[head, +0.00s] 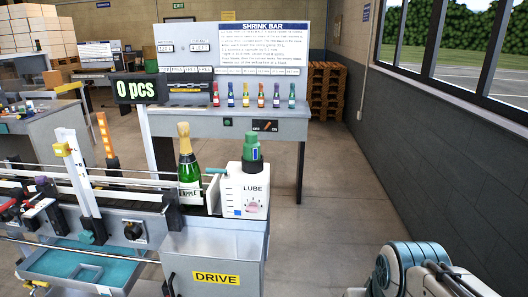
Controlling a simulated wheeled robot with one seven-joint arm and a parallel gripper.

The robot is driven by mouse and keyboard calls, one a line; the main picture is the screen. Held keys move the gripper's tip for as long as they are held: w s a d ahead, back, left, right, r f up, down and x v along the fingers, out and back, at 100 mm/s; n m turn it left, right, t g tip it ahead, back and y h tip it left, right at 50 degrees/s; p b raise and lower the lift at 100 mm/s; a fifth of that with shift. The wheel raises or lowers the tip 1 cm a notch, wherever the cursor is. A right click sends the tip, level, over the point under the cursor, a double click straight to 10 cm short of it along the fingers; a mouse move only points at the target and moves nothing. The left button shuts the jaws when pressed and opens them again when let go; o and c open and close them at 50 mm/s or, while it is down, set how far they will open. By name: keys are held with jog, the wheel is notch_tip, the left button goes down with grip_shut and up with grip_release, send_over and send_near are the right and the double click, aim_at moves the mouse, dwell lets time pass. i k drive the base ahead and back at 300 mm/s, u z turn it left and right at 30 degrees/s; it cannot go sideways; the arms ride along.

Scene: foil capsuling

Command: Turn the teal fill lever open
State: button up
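A small teal lever-like bar (215,171) sticks out level to the left from the top of the white LUBE box (234,192), reaching toward the neck side of a green bottle (188,168). It looks like the fill lever, but it is too small to tell its exact turn. The LUBE box has a dark green cap (251,148) on top and a pink dial on its front. Part of my arm shows at the bottom right, apart from the box. My gripper is outside the view.
The box and bottle stand at the right end of a conveyor machine (215,240) with a DRIVE label. A teal tray (75,267) hangs at its front left. Behind is the SHRINK BAR bench (285,122) with several small bottles. The floor (335,215) to the right is clear.

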aim_at(209, 170)
jog(key=z, duration=0.15)
jog(key=i, duration=0.7)
jog(key=u, duration=0.75)
jog(key=i, duration=0.7)
jog(key=u, duration=0.9)
